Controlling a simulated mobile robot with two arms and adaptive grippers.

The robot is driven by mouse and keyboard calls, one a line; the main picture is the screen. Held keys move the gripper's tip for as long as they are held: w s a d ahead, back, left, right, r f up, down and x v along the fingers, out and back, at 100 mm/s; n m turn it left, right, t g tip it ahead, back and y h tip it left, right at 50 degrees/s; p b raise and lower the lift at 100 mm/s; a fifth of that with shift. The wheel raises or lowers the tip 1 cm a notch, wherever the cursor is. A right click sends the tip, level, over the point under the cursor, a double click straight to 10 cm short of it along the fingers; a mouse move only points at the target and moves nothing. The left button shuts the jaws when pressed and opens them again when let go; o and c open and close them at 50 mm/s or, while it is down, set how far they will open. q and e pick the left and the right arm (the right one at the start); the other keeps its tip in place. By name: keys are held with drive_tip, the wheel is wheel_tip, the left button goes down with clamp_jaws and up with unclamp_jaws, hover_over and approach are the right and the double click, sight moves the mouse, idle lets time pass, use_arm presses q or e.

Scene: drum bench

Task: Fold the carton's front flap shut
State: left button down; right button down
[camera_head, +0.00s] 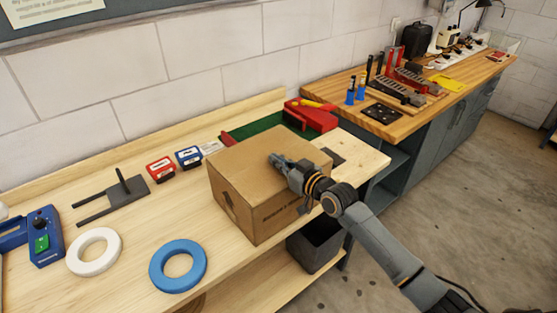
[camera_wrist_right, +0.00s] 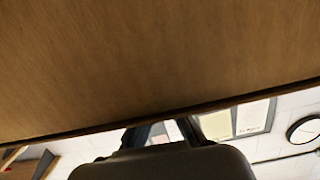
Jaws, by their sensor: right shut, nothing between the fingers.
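The brown cardboard carton (camera_head: 240,193) stands on the light wooden bench, with a dark handle slot in its left side and print on its front side. Its top (camera_head: 250,147) looks flat and covered; I cannot make out the front flap as a separate panel. My right gripper (camera_head: 276,160) is shut and empty, over the middle of the top, reaching in from the right front. I cannot tell whether it touches the cardboard. In the right wrist view, a cardboard panel (camera_wrist_right: 150,60) fills the upper part, its edge near the fingers (camera_wrist_right: 168,130). My left gripper is out of view.
A blue tape ring (camera_head: 178,267) and a white ring (camera_head: 93,252) lie to the left of the carton. A dark bin (camera_head: 315,248) is below the bench.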

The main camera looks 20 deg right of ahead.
drive_tip(key=shift+f, duration=0.5)
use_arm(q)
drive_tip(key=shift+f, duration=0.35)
